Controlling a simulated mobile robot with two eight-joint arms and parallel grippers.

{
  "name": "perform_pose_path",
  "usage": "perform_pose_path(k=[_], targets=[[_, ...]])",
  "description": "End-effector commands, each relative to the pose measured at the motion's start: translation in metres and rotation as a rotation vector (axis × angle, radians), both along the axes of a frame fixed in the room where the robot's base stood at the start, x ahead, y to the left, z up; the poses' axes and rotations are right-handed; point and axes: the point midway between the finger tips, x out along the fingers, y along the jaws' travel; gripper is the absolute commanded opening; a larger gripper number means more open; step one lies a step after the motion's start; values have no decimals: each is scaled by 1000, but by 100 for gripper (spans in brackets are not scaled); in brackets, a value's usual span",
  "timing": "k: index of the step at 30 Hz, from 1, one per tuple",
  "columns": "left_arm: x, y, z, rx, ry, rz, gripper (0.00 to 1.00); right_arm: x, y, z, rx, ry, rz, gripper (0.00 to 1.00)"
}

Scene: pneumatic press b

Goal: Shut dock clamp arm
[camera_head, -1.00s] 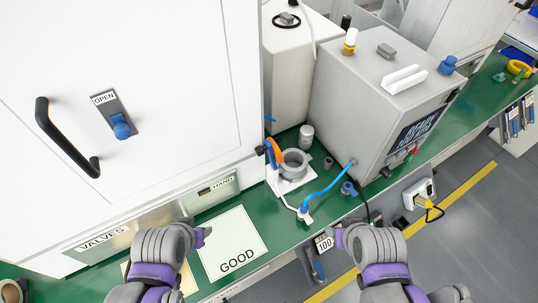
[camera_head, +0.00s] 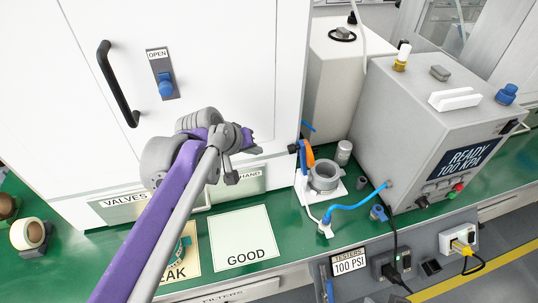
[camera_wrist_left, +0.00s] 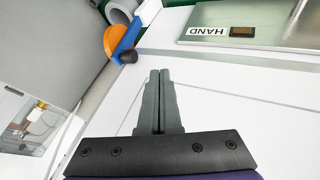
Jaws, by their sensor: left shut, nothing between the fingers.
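The dock (camera_head: 325,176) is a grey ring on a white plate on the green bench. The clamp arm (camera_head: 303,157) stands upright at its left side, blue with an orange part (camera_head: 310,154) and a black knob (camera_head: 292,148). In the left wrist view the blue arm (camera_wrist_left: 131,37), orange part (camera_wrist_left: 115,41) and black knob (camera_wrist_left: 128,56) are ahead, slightly left of the fingers. My left gripper (camera_head: 250,138) is in front of the white cabinet, left of the clamp arm and apart from it. Its fingers (camera_wrist_left: 160,73) are shut and empty. My right gripper is out of view.
The white cabinet (camera_head: 230,60) with a black handle (camera_head: 115,85) stands behind my left arm. The grey tester (camera_head: 400,120) stands right of the dock, joined by a blue hose (camera_head: 355,204). A GOOD sheet (camera_head: 241,237) lies on the bench in front.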

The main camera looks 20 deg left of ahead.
Motion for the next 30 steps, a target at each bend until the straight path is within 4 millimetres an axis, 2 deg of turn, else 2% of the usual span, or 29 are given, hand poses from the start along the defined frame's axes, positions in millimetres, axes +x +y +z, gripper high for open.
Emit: perform_pose_path(k=[12, 16, 21, 30], targets=[[53, -17, -69, 1, 1, -3, 0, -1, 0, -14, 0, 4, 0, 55], [63, -35, -63, 2, 1, -6, 0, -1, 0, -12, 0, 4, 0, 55], [71, -47, -60, 2, 1, -4, 0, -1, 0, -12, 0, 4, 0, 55], [73, -49, -60, 2, 1, -2, 0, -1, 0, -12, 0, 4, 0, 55]])
